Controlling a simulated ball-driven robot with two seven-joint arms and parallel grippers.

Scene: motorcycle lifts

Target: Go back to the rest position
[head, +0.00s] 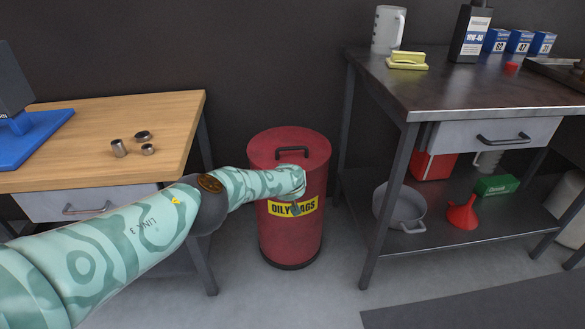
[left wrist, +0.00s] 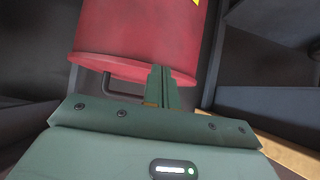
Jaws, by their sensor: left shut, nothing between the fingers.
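My left arm reaches in from the left in the head view, in front of a red bin (head: 290,238) labelled "OILY RAGS". Its lid is down, with a dark handle on top. My left gripper (head: 296,209) is in front of the yellow label and partly covers it. In the left wrist view the gripper (left wrist: 162,74) is shut and empty, with the red bin (left wrist: 135,45) just beyond its fingers. I cannot tell whether the fingers touch the bin. My right gripper is not in view.
A wooden-topped bench (head: 170,125) on the left holds several metal sockets and a blue-based object (head: 30,140). A dark metal workbench (head: 450,88) on the right has a jug, oil bottle and boxes on top. Its lower shelf holds a pan (head: 400,207) and red funnel (head: 462,214).

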